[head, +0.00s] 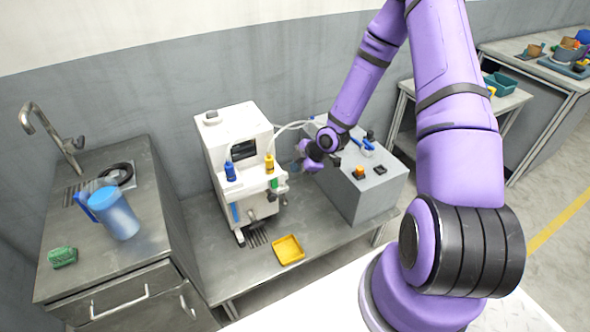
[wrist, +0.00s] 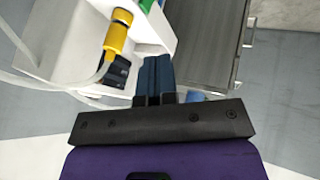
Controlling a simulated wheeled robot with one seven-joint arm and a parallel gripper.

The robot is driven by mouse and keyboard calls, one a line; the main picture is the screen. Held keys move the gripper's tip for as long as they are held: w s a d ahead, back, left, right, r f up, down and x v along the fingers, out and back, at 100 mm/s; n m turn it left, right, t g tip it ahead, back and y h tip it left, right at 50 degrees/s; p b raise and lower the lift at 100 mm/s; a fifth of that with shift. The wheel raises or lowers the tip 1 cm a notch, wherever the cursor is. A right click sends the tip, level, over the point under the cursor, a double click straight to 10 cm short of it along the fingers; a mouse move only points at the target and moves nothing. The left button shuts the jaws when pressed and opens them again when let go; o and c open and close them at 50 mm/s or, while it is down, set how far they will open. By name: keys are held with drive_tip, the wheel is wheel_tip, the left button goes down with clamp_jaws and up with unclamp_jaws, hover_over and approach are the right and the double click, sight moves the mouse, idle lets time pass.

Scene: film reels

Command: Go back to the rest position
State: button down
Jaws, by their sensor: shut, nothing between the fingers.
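My gripper (head: 297,166) is shut and empty in the head view. It is beside the right side of the white machine (head: 238,135), above the bench, at the end of my purple arm. In the wrist view my gripper's dark blue fingers (wrist: 157,76) are together, with nothing between them. They point past the white machine toward the grey counter. The yellow-capped fitting (wrist: 118,35) with a pale tube is to the left of the fingers in the wrist view. I cannot tell whether the gripper touches the machine.
A grey box (head: 365,190) with small items on top stands right of the machine. A yellow tray (head: 288,250) lies on the bench in front. The sink counter on the left bears a blue pitcher (head: 115,214) and a green sponge (head: 62,257).

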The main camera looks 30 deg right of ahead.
idle(0.4)
drive_tip(key=s+d+r+m+h, duration=0.2)
drive_tip(key=s+r+m+h, duration=0.15)
drive_tip(key=r, duration=1.05)
drive_tip(key=s+d+r+m+h, duration=0.1)
drive_tip(key=s+r+m+h, duration=0.2)
drive_tip(key=r, duration=1.2)
drive_tip(key=s+a+r+m, duration=0.3)
drive_tip(key=s+r+m, duration=0.2)
drive_tip(key=s+r, duration=0.3)
drive_tip(key=s+a+r+m+y, duration=0.1)
drive_tip(key=s+a+r+m, duration=0.2)
drive_tip(key=s, duration=1.2)
wheel_tip(320, 180, up, 6)
drive_tip(key=shift+f+m, duration=0.1)
drive_tip(key=shift+m, duration=0.85)
drive_tip(key=shift+s+y, duration=0.1)
drive_tip(key=shift+y, duration=0.15)
